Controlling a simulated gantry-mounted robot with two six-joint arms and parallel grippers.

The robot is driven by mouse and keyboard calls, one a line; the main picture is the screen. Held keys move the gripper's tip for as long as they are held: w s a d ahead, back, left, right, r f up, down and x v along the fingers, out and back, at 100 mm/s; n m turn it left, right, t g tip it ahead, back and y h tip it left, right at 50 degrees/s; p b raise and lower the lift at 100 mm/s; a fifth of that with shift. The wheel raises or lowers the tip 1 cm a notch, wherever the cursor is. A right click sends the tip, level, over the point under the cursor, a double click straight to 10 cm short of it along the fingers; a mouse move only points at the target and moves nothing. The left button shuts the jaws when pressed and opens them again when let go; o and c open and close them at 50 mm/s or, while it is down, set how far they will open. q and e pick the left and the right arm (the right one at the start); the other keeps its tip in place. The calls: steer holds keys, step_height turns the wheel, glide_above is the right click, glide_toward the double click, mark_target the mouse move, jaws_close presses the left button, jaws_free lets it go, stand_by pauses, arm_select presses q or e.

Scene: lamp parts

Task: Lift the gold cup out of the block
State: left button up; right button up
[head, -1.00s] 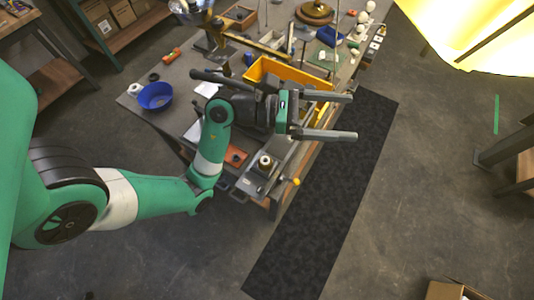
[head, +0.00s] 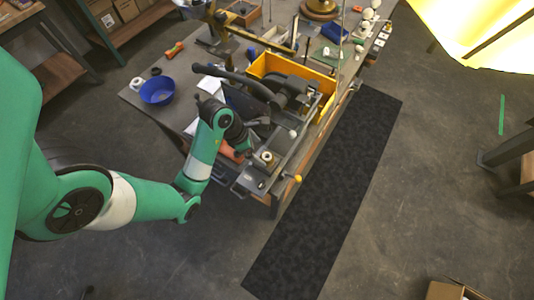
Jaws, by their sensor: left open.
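The gold cup (head: 267,157) appears as a small round, pale-gold piece seated in a dark grey block (head: 255,181) near the front corner of the workbench. How deep it sits is too small to tell. My right gripper is not in view.
A yellow bin (head: 262,66) stands on the bench behind my left gripper. A blue bowl (head: 157,91) is at the left edge. A yellow-knobbed lever (head: 297,178) sticks out close to the block. A dark mat (head: 325,205) lies on the open floor.

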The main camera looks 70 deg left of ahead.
mark_target(266, 156)
arm_select(q)
steer(key=shift+w+f, duration=0.1)
steer(key=shift+f, duration=0.1)
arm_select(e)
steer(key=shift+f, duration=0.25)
arm_select(q)
steer(key=b+x, duration=0.5)
steer(key=shift+d+f, duration=0.15)
steer(key=shift+d, duration=0.1)
steer(key=shift+w, duration=0.1)
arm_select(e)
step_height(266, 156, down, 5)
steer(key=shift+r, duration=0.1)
arm_select(q)
steer(key=c, duration=1.5)
steer(key=shift+o, duration=0.2)
steer(key=shift+r, duration=0.25)
step_height(266, 156, up, 3)
steer(key=p, duration=0.3)
steer(key=shift+r, duration=0.15)
steer(key=s+d+r+p, duration=0.3)
steer(key=s+r+p, duration=0.6)
steer(key=s+p, duration=0.3)
steer(key=shift+s+r, duration=0.25)
steer(key=shift+s, duration=0.6)
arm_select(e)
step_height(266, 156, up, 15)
